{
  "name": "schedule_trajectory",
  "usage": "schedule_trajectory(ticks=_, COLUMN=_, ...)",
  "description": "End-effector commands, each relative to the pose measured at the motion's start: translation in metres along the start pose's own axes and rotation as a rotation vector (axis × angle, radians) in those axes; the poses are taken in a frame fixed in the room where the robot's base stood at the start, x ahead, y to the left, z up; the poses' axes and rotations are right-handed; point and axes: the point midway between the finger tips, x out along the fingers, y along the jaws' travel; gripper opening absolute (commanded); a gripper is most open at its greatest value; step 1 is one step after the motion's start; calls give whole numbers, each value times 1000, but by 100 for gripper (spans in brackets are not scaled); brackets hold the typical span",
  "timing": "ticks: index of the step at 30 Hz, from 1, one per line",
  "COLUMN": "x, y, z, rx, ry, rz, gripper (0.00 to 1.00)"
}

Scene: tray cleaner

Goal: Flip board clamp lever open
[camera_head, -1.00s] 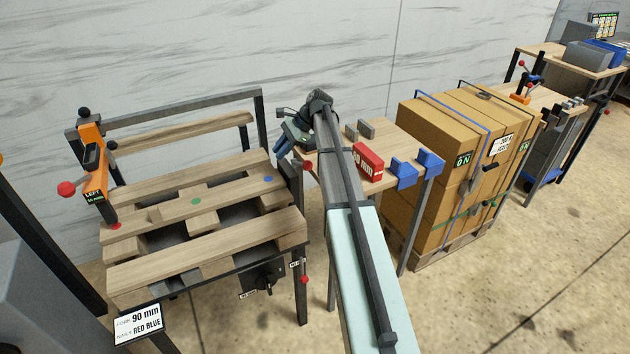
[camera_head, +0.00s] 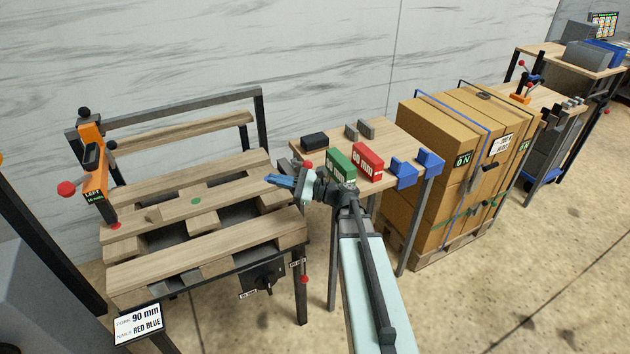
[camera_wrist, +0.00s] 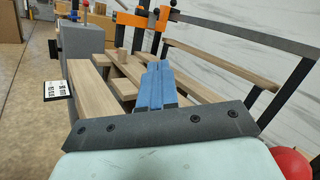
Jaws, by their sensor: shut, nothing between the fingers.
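My gripper (camera_head: 268,180) is shut and empty, its blue fingers pointing left over the right end of the slatted wooden pallet (camera_head: 200,245). In the wrist view the closed fingers (camera_wrist: 158,66) point along the boards. A red ball knob (camera_head: 307,165) shows right beside my wrist, by the dark post at the pallet's right end. A large red ball (camera_wrist: 290,163) fills the wrist view's bottom right corner, close to my gripper body. I cannot tell whether this is the board clamp lever. The orange unit labelled LEFT (camera_head: 92,170) has a red-ball handle (camera_head: 67,188) sticking out left.
A dark rail frame (camera_head: 190,100) stands behind the pallet. A side table (camera_head: 400,145) at right carries a green box (camera_head: 341,163), a red 90 mm box (camera_head: 368,161) and a black block (camera_head: 314,141). Strapped cartons (camera_head: 440,180) stand farther right.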

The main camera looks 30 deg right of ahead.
Motion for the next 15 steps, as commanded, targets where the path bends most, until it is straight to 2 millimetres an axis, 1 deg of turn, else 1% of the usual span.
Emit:
schedule_trajectory(ticks=1, x=-10, y=2, z=-4, rx=0, ry=-9, rz=-45, gripper=0)
schedule_trajectory(ticks=8, x=-49, y=0, z=-22, rx=-17, ry=-45, rz=-256, gripper=0)
schedule_trajectory(ticks=15, x=-95, y=1, z=-42, rx=-29, ry=-46, rz=-473, gripper=0)
